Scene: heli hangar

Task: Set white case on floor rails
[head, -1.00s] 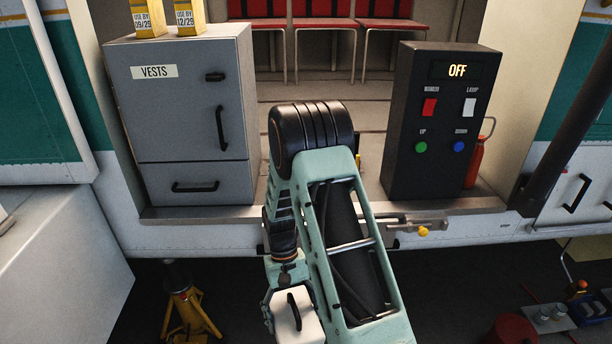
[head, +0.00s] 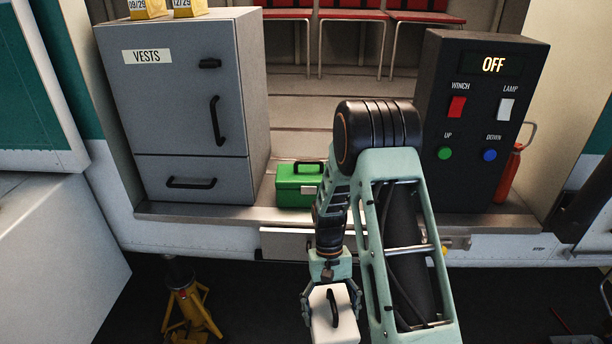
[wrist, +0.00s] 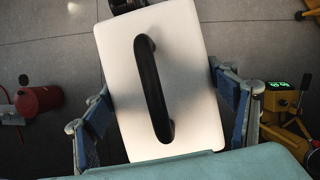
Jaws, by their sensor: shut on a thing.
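The white case (head: 333,315) with a black handle is in my gripper (head: 332,300), low in front of the helicopter's door sill in the head view. In the wrist view the white case (wrist: 188,95) fills the middle, slightly tilted, with the blue fingers of my gripper (wrist: 165,105) on its left and right sides. My gripper is shut on the case and dark floor shows around it. The floor rails cannot be made out for certain; the pale cabin floor (head: 297,128) with dark lines lies behind the sill, partly hidden by my arm.
A grey vests cabinet (head: 185,110) stands left on the sill (head: 230,213), a green case (head: 296,186) beside it. A black control box (head: 473,185) and red extinguisher (head: 509,176) stand right. A yellow jack (head: 187,308) is below. Red seats (head: 350,27) are behind.

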